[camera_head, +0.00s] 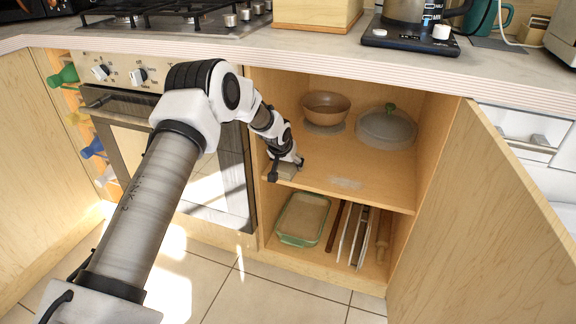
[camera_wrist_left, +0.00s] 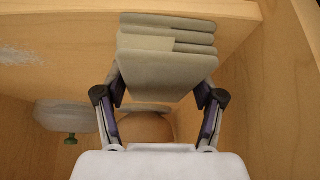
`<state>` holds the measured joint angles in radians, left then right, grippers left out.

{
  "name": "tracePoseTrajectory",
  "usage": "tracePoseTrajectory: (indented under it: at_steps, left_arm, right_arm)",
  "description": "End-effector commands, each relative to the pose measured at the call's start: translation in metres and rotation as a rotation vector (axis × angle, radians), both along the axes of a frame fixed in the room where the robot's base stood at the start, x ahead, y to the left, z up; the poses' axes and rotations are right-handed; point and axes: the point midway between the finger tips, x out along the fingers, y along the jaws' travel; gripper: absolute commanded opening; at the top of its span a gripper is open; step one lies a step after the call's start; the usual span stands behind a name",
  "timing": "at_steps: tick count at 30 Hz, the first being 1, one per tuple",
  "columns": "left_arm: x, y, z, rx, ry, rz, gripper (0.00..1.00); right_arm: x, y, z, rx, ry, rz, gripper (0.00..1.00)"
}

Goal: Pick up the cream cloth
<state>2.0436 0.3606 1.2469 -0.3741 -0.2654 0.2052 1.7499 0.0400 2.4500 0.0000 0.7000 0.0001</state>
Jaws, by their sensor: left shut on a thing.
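The cream cloth (camera_head: 286,174) is folded into a small stack at the left front of the cupboard's upper shelf (camera_head: 320,170). In the left wrist view the cloth (camera_wrist_left: 166,68) fills the space between the two fingers and its folded layers show. My left gripper (camera_head: 286,166) reaches into the open cupboard and is shut on the cloth. In the left wrist view, the gripper (camera_wrist_left: 162,90) has one finger against each side of it. I cannot tell whether the cloth still touches the shelf. My right gripper is not in view.
A brown bowl (camera_head: 326,106) and a lidded glass dish (camera_head: 386,129) stand at the back of the shelf. A pale smear (camera_head: 345,183) marks the bare shelf. Below are a green-rimmed dish (camera_head: 302,219) and upright boards. The open door (camera_head: 490,220) bounds the right.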

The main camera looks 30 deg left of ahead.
Motion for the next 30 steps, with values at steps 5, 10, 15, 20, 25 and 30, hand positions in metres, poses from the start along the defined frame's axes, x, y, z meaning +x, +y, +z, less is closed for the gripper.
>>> tracePoseTrajectory:
  at_steps: [5, 10, 15, 20, 25, 30]
  left_arm:
    - [0.000, 0.000, -0.001, 0.000, 0.002, 0.000, 0.34]
    - [0.000, -0.004, 0.018, 0.000, 0.002, -0.001, 0.34]
    - [0.001, -0.004, 0.046, 0.000, -0.001, 0.001, 0.34]
    - [0.001, -0.004, 0.074, 0.000, -0.001, 0.001, 0.34]
    - [0.007, -0.031, 0.077, 0.002, 0.004, -0.004, 0.34]
    - [0.017, -0.074, 0.077, 0.003, 0.003, -0.005, 0.34]
  right_arm:
    - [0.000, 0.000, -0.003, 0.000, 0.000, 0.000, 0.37]
    - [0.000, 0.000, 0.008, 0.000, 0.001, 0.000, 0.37]
    - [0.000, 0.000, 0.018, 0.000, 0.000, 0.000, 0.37]
    - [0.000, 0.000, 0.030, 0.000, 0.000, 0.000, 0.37]
    - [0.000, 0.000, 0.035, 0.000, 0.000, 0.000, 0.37]
    - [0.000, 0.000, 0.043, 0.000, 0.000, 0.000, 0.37]
